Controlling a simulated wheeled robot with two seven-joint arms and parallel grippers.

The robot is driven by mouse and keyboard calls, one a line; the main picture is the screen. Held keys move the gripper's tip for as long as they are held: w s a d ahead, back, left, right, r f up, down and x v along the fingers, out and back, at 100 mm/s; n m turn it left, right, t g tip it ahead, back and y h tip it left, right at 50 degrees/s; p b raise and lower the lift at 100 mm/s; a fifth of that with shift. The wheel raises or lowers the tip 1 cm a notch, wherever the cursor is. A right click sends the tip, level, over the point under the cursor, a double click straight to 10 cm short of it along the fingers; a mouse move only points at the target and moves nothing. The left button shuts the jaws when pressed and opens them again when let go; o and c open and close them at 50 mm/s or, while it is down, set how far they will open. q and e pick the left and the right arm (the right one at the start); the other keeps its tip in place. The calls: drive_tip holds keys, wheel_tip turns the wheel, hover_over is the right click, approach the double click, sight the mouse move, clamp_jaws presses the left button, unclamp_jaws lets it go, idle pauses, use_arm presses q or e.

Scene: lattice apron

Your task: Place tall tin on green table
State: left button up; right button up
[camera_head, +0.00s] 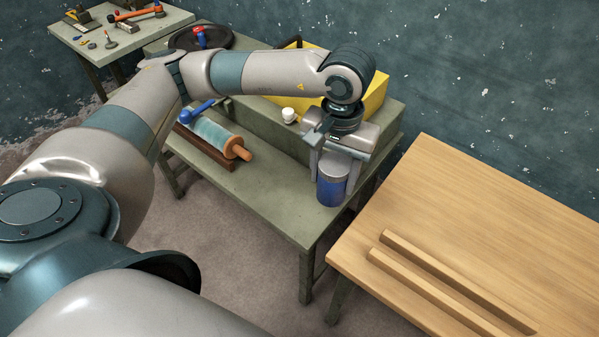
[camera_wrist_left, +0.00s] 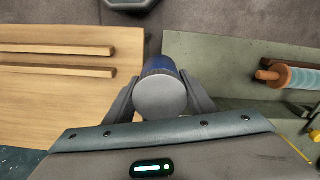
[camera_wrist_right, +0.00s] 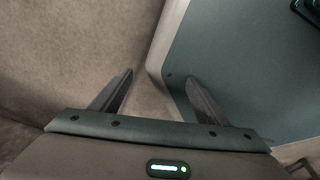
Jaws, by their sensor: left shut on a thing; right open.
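The tall tin (camera_head: 332,188) is a blue cylinder with a grey lid. My left gripper (camera_head: 337,172) is shut on it and holds it upright near the right end of the green table (camera_head: 270,198). In the left wrist view the tin (camera_wrist_left: 160,97) shows lid-first between the two fingers, around the gap between the wooden table and the green table (camera_wrist_left: 225,75). I cannot tell whether its base touches anything. My right gripper (camera_wrist_right: 159,78) is open and empty in the right wrist view, above the floor and beside a grey-teal surface.
A rolling pin (camera_head: 215,138) lies on the green table's left part. A small white object (camera_head: 289,115) and a yellow bin (camera_head: 374,95) are behind, on a raised shelf. A wooden table (camera_head: 480,215) with two strips stands at right. The green table's front middle is clear.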

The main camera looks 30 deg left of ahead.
use_arm(q)
drive_tip(key=w+d+f+n+b, duration=0.3)
drive_tip(key=w+f+n+b, duration=0.2)
drive_tip(key=n, duration=1)
drive_tip(key=shift+w+n+b, duration=0.3)
drive_tip(key=shift+w+b, duration=0.45)
drive_tip(key=shift+w, duration=0.3)
use_arm(e)
drive_tip(key=w+a+r+t, duration=0.1)
drive_tip(key=w+a, duration=0.1)
drive_tip(key=w, duration=0.4)
drive_tip(key=w+a+r+t+y, duration=0.1)
drive_tip(key=w+a+t, duration=0.1)
drive_tip(key=w, duration=0.4)
drive_tip(key=w+a+r+t, duration=0.2)
drive_tip(key=w+a, duration=0.1)
drive_tip(key=w, duration=0.4)
drive_tip(key=shift+a+y, duration=0.25)
drive_tip(key=shift+y, duration=0.05)
use_arm(q)
drive_tip(key=shift+f, duration=0.15)
